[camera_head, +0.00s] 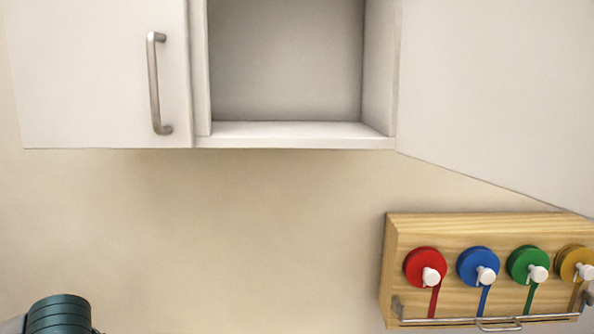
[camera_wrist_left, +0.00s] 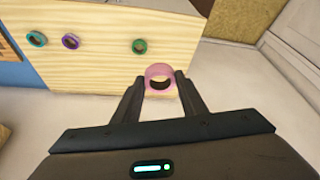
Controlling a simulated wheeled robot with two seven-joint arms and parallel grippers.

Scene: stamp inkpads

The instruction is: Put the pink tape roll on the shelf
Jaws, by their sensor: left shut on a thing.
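The pink tape roll (camera_wrist_left: 159,70) is between the fingertips of my left gripper (camera_wrist_left: 160,84) in the left wrist view. The gripper is shut on it, and the roll's round opening faces the camera. An open white cabinet compartment with a bare shelf floor (camera_head: 290,129) is at the top middle of the head view. The part of it that shows is empty. The pink roll and my left gripper do not show in the head view. My right gripper is in neither view.
A closed cabinet door with a metal handle (camera_head: 156,85) is left of the compartment; an open door (camera_head: 490,90) is to its right. A wooden tape rack (camera_head: 455,227) hangs below. The wrist view shows a pale wooden board (camera_wrist_left: 100,70) with teal, purple and green rolls.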

